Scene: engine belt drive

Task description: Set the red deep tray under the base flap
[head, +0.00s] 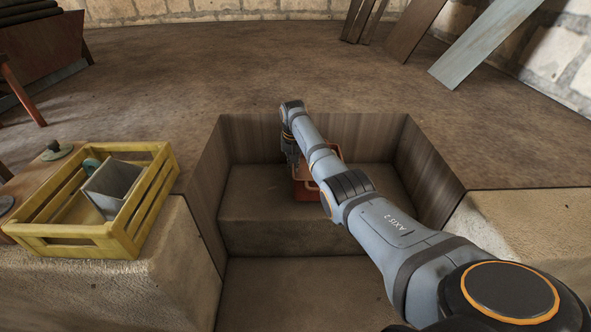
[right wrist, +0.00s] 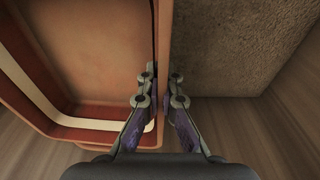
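The red deep tray (head: 303,190) sits on the raised step in the sunken pit, partly hidden behind my right arm. In the right wrist view the tray (right wrist: 90,50) fills the left half, with a pale stripe inside its wall. My right gripper (right wrist: 161,78) straddles the tray's side wall, one finger inside and one outside, with the wall filling the narrow gap between them. In the head view the right gripper (head: 290,150) points down beside the tray. I cannot make out a base flap. My left gripper is not in view.
A yellow slatted crate (head: 75,243) with a grey box (head: 112,186) in it stands on the left stone ledge. Wood-lined walls (head: 212,190) bound the pit. The lower pit floor (head: 290,295) in front is clear. Planks (head: 485,40) lean at the back right.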

